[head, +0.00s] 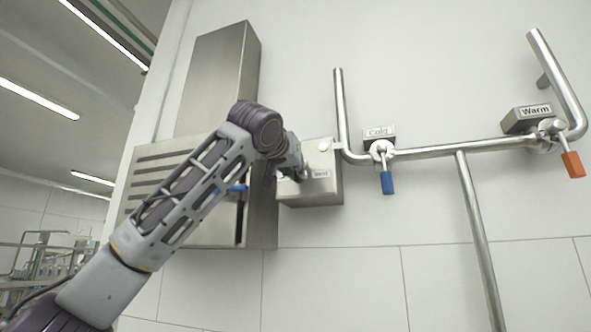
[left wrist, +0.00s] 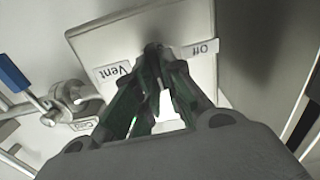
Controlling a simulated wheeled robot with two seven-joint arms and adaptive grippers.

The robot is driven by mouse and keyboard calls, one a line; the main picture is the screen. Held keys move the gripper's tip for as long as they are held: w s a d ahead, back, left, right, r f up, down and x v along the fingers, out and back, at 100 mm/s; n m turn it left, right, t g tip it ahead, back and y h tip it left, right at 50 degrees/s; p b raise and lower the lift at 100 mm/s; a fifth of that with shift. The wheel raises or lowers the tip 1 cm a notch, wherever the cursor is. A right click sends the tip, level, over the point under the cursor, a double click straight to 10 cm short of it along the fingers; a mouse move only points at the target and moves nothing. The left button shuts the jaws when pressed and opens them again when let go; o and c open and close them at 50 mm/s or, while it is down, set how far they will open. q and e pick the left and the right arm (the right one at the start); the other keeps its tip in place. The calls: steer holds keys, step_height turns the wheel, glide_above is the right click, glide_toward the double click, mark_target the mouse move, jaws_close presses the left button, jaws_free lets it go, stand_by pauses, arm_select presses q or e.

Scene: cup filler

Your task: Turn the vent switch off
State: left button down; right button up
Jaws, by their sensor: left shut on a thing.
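The vent switch box (head: 325,185) is a grey metal box on the wall, with a green light on its upper part and a "Vent" label. In the left wrist view its plate (left wrist: 120,40) carries a "Vent" label and an "Off" label. My left gripper (head: 302,174) is at the front of the box. In the left wrist view its fingers (left wrist: 155,62) are closed together on the small dark switch knob (left wrist: 152,48) between the two labels. The fingers hide most of the knob, so its exact angle is unclear. My right gripper is not in view.
Right of the box runs a steel pipe (head: 440,152) with a blue-handled "Cold" valve (head: 387,182) and an orange-handled "Warm" valve (head: 572,164). A steel vent hood (head: 215,80) stands behind my left arm. The wall below the pipe is mostly clear.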

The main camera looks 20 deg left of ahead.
arm_select(q)
steer(key=shift+n, duration=0.3)
steer(key=n+b, duration=0.1)
steer(key=n, duration=0.4)
steer(key=f+n+b, duration=0.1)
steer(key=n+b, duration=0.1)
steer(key=n, duration=0.4)
steer(key=a+n+b, duration=0.1)
steer(key=n, duration=0.5)
steer(key=shift+f+b, duration=0.15)
steer(key=shift+b, duration=0.25)
steer(key=shift+w, duration=0.1)
steer(key=c, duration=1.5)
jaws_free()
steer(key=shift+a, duration=0.1)
steer(key=shift+s, duration=0.3)
